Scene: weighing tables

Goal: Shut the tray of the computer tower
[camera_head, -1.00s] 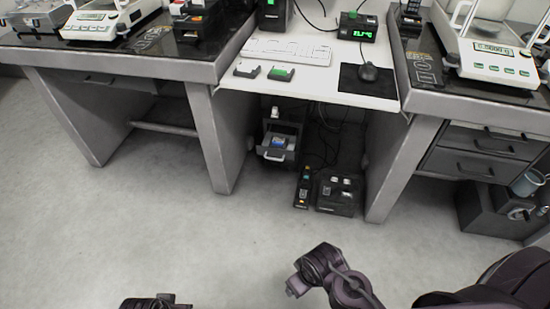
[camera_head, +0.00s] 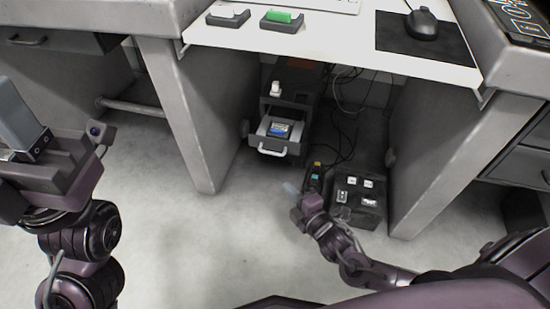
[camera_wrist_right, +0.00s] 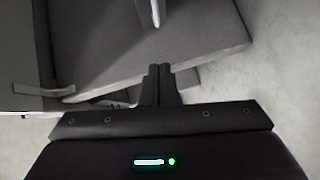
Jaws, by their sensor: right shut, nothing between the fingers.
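The computer tower (camera_head: 297,78) stands under the middle desk. Its tray (camera_head: 262,140) is pulled out toward me, with a pale handle (camera_head: 267,151) on its front and a blue-and-dark item (camera_head: 279,130) lying inside. My right gripper (camera_head: 291,188) is shut and empty, below and slightly right of the tray front in the picture, apart from it. Its closed fingers (camera_wrist_right: 158,80) show in the right wrist view before grey surfaces that I cannot identify surely. My left gripper (camera_head: 18,125) is at the left edge, partly cut off; its jaw opening is unclear.
A black box with several white pieces (camera_head: 358,198) and a dark strip with coloured switches (camera_head: 315,175) lie on the floor right of the tower. Desk legs (camera_head: 190,110) and (camera_head: 440,150) flank the space. Cables hang behind. The floor in front is clear.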

